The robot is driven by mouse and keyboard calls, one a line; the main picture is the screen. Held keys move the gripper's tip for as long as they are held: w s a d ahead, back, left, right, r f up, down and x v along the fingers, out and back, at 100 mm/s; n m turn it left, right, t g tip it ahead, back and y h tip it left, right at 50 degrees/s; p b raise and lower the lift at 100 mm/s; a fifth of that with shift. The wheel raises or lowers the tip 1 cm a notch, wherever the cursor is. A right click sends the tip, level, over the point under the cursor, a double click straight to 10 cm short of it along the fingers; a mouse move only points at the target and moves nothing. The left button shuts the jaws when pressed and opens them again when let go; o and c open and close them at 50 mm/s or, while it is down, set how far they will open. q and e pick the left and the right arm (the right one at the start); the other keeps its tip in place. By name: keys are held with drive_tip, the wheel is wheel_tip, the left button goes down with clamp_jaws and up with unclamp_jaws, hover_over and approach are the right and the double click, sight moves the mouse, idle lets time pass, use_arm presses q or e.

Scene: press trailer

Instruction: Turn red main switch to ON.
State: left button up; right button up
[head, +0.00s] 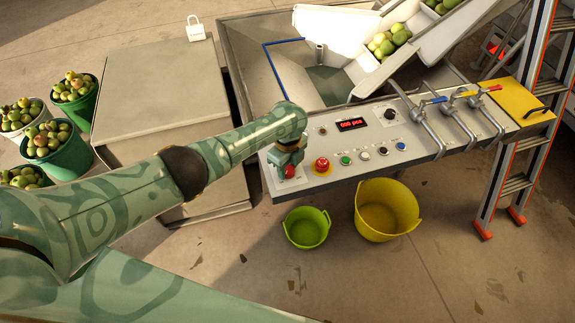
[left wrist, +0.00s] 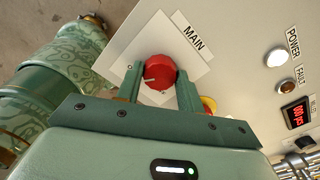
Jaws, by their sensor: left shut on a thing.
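The red main switch (left wrist: 160,73) is a round red knob on a white plate (left wrist: 140,48) labelled MAIN, seen in the left wrist view. My left gripper (left wrist: 160,85) is shut on it, with one green finger on each side of the knob. In the head view the switch (head: 289,171) shows at the left end of the grey control panel (head: 330,185), below my left gripper (head: 287,160). The knob's ON and OFF marks are too small or hidden to read. My right gripper is not in view.
A red emergency button (head: 321,164) on a yellow base sits just right of the switch. A green button (head: 346,160) and other small controls follow. A red display (head: 352,125) is lit. Green (head: 307,228) and yellow (head: 388,209) tubs stand below. A grey box (head: 150,90) stands left.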

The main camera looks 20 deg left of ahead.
sight(288, 169)
use_arm(q)
drive_tip(key=shift+d+m, duration=0.15)
drive_tip(key=shift+m, duration=0.75)
drive_tip(key=o, duration=1)
wheel_tip(288, 169, up, 16)
drive_tip(key=p, duration=0.8)
drive_tip(key=shift+r+p, duration=0.15)
drive_tip(key=shift+p, duration=0.15)
